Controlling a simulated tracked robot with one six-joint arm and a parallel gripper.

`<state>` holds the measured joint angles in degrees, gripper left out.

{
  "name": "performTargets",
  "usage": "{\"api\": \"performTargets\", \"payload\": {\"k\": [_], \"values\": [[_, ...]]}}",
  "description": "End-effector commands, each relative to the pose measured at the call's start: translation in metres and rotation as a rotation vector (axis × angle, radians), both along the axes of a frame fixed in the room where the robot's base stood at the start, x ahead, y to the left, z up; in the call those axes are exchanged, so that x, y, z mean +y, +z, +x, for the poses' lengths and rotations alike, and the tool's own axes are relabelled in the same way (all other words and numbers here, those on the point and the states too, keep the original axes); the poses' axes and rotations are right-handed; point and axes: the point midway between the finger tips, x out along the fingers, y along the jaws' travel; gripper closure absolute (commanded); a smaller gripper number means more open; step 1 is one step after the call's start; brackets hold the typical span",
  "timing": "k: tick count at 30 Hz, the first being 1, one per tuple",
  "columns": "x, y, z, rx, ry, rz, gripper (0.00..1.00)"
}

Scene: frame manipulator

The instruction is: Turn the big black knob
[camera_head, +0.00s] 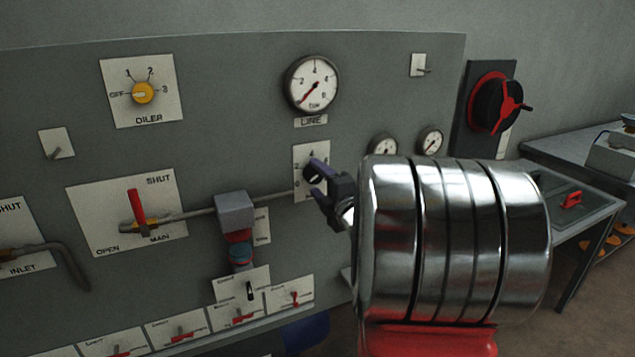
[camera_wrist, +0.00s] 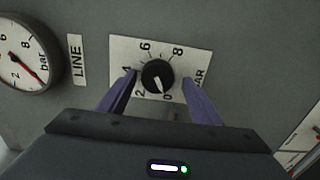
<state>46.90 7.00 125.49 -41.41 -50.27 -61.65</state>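The big black knob (camera_wrist: 158,72) is round with a white pointer mark. It sits on a white scale plate (camera_wrist: 121,50) marked 0 to 8 and BAR, and the mark points towards 0. In the head view the plate (camera_head: 300,187) shows beside my gripper, which partly covers it. My gripper (camera_wrist: 160,84) is open, with one purple finger on each side of the knob. A narrow gap shows between each finger and the knob in the wrist view. In the head view my gripper (camera_head: 318,186) is close to the panel, and its fingertips are dark and partly overlapping the knob.
The LINE gauge (camera_head: 312,84) is above the plate. A grey box (camera_head: 235,212) on a pipe lies to the left. Several small switches line the panel's bottom.

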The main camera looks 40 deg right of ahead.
Motion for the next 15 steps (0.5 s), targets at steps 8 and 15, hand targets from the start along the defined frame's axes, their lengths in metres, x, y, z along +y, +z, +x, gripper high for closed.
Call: {"api": "performTargets", "payload": {"k": [8,15], "values": [[0.000,0.003,-0.004,-0.005,-0.002,-0.002,0.41],[0.007,0.003,-0.029,-0.004,-0.003,-0.001,0.41]]}}
